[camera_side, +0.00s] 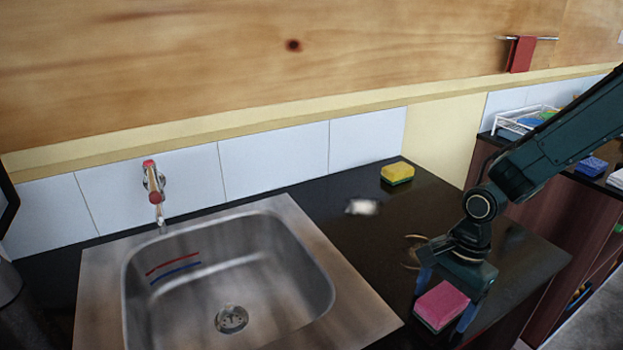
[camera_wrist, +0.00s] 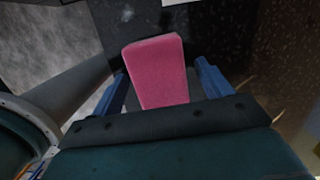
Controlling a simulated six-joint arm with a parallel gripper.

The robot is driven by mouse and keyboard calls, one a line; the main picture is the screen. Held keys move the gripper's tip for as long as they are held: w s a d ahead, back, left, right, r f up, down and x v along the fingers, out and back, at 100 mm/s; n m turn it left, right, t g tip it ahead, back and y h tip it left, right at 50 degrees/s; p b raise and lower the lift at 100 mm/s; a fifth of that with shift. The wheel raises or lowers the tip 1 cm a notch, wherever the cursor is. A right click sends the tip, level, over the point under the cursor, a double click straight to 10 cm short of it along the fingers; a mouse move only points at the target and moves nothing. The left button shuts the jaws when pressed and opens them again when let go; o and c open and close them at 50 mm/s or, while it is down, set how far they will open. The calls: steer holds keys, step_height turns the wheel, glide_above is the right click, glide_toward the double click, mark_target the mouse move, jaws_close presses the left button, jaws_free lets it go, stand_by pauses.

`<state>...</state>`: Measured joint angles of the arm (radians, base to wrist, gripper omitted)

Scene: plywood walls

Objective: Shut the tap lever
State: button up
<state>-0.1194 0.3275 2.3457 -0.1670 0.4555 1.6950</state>
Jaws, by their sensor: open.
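The tap (camera_side: 155,184) is on the white-tiled wall at the left of the side view, above the back of the sink. It has red parts at its top and middle and a metal spout pointing down. The lever's exact position is too small to tell. My gripper (camera_side: 442,314) is far to the right of the tap, low over the counter's front right part, pointing down. Its blue fingers are open, one on each side of a pink sponge (camera_side: 441,304). The sponge also shows between the fingers in the wrist view (camera_wrist: 157,68). Contact with it is unclear. The tap is outside the wrist view.
The steel sink (camera_side: 350,303) is set into the dark counter (camera_side: 300,205), with a red and a blue strip on its inner wall. A yellow-green sponge (camera_side: 397,173) and a small pale blurred item (camera_side: 362,207) lie right of it. A dish rack (camera_side: 522,121) stands at far right.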

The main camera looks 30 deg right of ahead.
mark_target(439, 291)
steer(key=shift+f, duration=0.15)
steer(key=c, duration=1.1)
step_height(439, 291, up, 20)
steer(key=shift+r, duration=0.2)
stand_by(0.4)
stand_by(0.5)
steer(key=w+d+f+n, duration=0.2)
steer(key=w+f+n, duration=0.2)
steer(key=f+n, duration=0.1)
steer(key=w+d+f+n+g+h, duration=0.1)
steer(key=w+d+f+n, duration=0.1)
steer(key=w+f+n, duration=0.3)
steer(key=w+d+f+n, duration=0.3)
steer(key=w+f+n, duration=0.1)
steer(key=f+n, duration=0.2)
steer(key=shift+w+f+h, duration=0.2)
steer(key=shift+f+h, duration=0.1)
steer(key=shift+f, duration=0.05)
steer(key=shift+w+d+f+n+g, duration=0.2)
steer(key=shift+f+n, duration=0.1)
steer(key=shift+f, duration=0.1)
steer(key=shift+w+d+f+n+g, duration=0.1)
steer(key=shift+d+f+n, duration=0.05)
steer(key=shift+f+n, duration=0.2)
